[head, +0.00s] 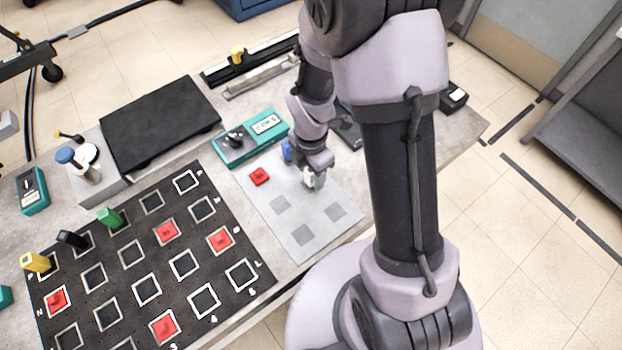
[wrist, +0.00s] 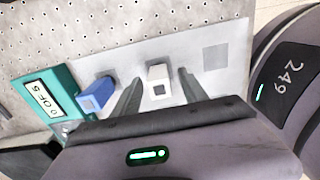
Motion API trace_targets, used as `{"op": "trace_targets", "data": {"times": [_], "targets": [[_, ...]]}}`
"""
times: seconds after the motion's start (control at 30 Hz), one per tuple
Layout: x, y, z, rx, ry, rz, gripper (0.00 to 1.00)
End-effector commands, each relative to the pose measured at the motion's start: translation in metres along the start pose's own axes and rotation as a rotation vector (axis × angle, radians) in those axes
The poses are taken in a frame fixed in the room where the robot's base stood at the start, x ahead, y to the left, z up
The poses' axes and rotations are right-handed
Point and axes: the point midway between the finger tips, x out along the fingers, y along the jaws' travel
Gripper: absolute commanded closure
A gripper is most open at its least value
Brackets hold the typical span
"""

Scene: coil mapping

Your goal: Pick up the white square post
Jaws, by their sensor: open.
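The white square post (wrist: 159,84) stands on the light grey sheet (wrist: 130,62), with a dark square opening in its near face. In the wrist view my gripper (wrist: 160,76) is open, with one finger on each side of the post and a gap showing on both sides. In the head view my gripper (head: 315,183) is low over the grey sheet (head: 270,215), and the post is mostly hidden by it. A blue post (wrist: 97,95) stands just left of the left finger; it also shows in the head view (head: 287,150).
A red post (head: 259,176) stands on the sheet's left part. Several darker squares on the sheet are bare. A teal meter (head: 250,137) lies behind the sheet. A black perforated board (head: 120,262) with framed squares and several coloured posts lies left.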

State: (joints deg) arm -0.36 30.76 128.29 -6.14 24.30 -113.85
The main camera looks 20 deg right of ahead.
Motion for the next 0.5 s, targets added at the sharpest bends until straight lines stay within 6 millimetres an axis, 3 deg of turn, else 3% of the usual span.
{"op": "trace_targets", "data": {"times": [0.03,0.2,0.47,0.5], "targets": [[0.0088,-0.0002,0.0002,0.001,0.000,-0.001,0.49],[0.0064,0.0004,0.0005,0.001,-0.001,0.002,0.49],[0.0061,0.0002,0.0005,0.001,-0.001,0.001,0.98],[0.0061,0.0002,0.0005,0.001,-0.001,0.001,1.00]]}}
